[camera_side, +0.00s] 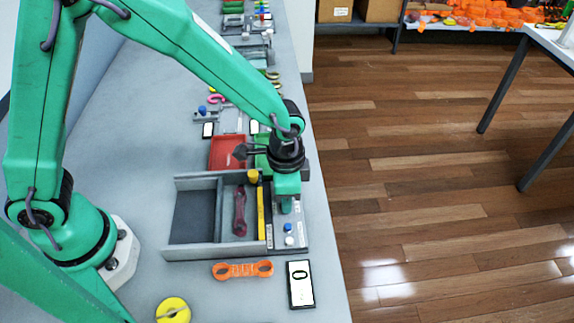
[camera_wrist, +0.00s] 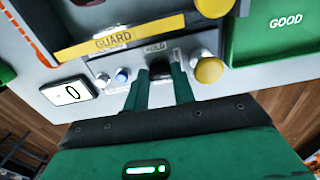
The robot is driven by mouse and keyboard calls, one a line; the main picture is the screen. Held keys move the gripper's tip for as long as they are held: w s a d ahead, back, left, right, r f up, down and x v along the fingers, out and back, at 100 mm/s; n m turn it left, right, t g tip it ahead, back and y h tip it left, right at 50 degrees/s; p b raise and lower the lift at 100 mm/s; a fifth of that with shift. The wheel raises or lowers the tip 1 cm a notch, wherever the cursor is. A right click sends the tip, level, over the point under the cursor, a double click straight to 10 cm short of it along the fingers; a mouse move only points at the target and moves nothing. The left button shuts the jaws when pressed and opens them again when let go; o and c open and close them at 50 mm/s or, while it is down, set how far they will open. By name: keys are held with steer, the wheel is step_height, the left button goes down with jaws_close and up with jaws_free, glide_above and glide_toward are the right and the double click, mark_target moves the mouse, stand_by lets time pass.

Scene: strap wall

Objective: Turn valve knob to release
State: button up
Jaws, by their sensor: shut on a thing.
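A dark valve knob (camera_wrist: 160,68) sits on a grey panel (camera_wrist: 186,118) in the wrist view, below a small label that seems to read HOLD. My gripper (camera_wrist: 160,76) has its two green fingers on either side of this knob and is shut on it. In the side view my gripper (camera_side: 288,206) points down onto the panel (camera_side: 303,228) at the right of the grey tray, and the knob is hidden there. How far the knob is turned is hard to tell.
A yellow GUARD bar (camera_wrist: 118,38), blue button (camera_wrist: 122,75), white button (camera_wrist: 102,81) and yellow knob (camera_wrist: 208,70) crowd the panel. A display (camera_wrist: 70,92) reads 0.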

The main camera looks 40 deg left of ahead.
steer(key=o, duration=1)
steer(key=shift+r, duration=0.2)
steer(key=shift+r, duration=3.8)
steer(key=shift+a+r, duration=0.3)
steer(key=shift+a, duration=0.05)
steer(key=s+a+r+n+t, duration=0.2)
steer(key=s+a+r+n, duration=0.15)
steer(key=a+r, duration=0.6)
steer(key=s+a+r+n+t, duration=0.1)
steer(key=s+a+n, duration=0.1)
steer(key=s+a, duration=0.1)
steer(key=s+a+r+n+t, duration=0.1)
steer(key=s+a, duration=0.1)
steer(key=a, duration=0.2)
steer(key=s+a+r+n+t, duration=0.1)
steer(key=s+a+r+n, duration=0.1)
steer(key=s+a, duration=0.1)
steer(key=shift+s+a+n+t, duration=0.3)
steer(key=shift+a+n, duration=0.05)
steer(key=shift+a, duration=0.1)
